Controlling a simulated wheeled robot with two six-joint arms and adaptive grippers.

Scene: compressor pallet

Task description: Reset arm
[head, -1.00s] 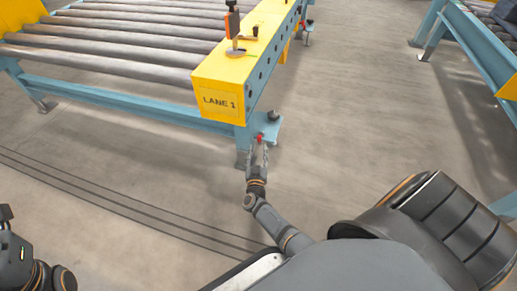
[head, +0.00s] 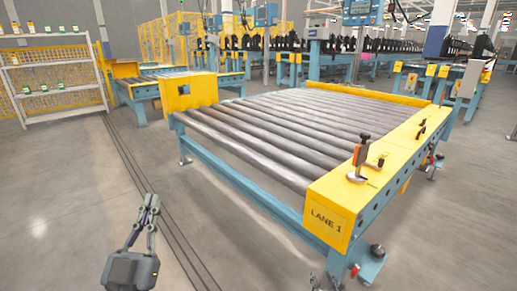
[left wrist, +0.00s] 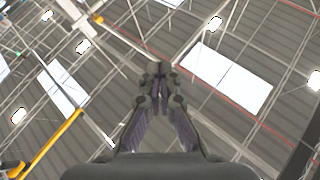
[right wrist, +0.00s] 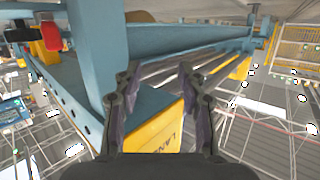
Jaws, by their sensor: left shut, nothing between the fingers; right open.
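My left gripper (head: 150,203) is at the lower left of the head view, raised over the bare floor and left of the roller conveyor. It is shut and empty; the left wrist view shows its fingers (left wrist: 161,70) together against the ceiling. My right gripper (right wrist: 158,72) is open in the right wrist view with nothing between its fingers. The blue leg frame and yellow LANE 1 end (right wrist: 160,130) of the conveyor show behind it. In the head view only a bit of the right gripper (head: 325,282) shows at the bottom edge, below the LANE 1 box (head: 327,218).
A red knob (right wrist: 51,36) shows in the right wrist view. A shelf rack (head: 55,85) stands at the far left. The floor (head: 60,200) at the left is clear.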

